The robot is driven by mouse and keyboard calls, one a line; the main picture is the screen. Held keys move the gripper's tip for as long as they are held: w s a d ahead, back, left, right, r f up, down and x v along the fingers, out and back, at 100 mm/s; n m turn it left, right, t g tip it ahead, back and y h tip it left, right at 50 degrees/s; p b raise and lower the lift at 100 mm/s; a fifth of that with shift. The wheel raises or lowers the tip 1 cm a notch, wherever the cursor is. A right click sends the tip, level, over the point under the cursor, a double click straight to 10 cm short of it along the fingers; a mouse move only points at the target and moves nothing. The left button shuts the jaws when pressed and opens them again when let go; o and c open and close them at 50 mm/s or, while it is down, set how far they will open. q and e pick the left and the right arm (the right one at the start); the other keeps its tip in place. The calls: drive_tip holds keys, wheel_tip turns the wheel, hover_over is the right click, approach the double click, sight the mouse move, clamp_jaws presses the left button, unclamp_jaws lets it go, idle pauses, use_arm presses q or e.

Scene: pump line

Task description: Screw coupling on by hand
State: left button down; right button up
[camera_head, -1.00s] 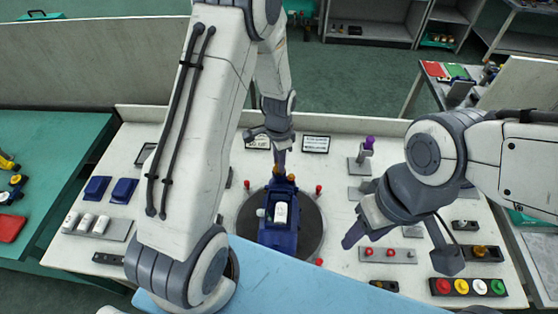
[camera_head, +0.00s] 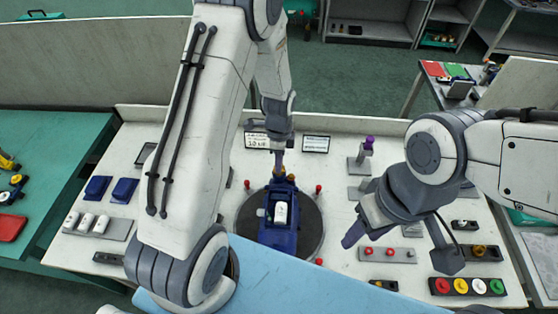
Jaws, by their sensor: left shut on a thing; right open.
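A blue pump (camera_head: 278,232) with a white cylinder on top sits on a dark round turntable (camera_head: 313,227) in the middle of the bench. My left gripper (camera_head: 279,170) points down at the far end of the pump. It is shut on a small part there, which seems to be the coupling; the fingers mostly hide it. Brass-coloured bits (camera_head: 291,177) show beside the fingertips. I cannot tell how the coupling sits on its thread. My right gripper (camera_head: 402,248) is open and empty over the right side of the bench, apart from the pump.
Red-topped pegs (camera_head: 318,189) stand around the turntable. A stand with a purple-topped part (camera_head: 368,144) is at the back right. A strip of coloured caps (camera_head: 467,287) lies front right. Blue blocks (camera_head: 97,188) and white cylinders (camera_head: 87,221) lie on the left. My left arm crosses the bench.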

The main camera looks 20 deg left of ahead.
use_arm(q)
drive_tip(key=m, duration=0.3)
drive_tip(key=shift+m, duration=0.3)
drive_tip(key=c, duration=0.8)
unclamp_jaws()
drive_tip(key=shift+o, duration=0.2)
drive_tip(key=shift+n, duration=1.8)
drive_tip(key=shift+n, duration=1.7)
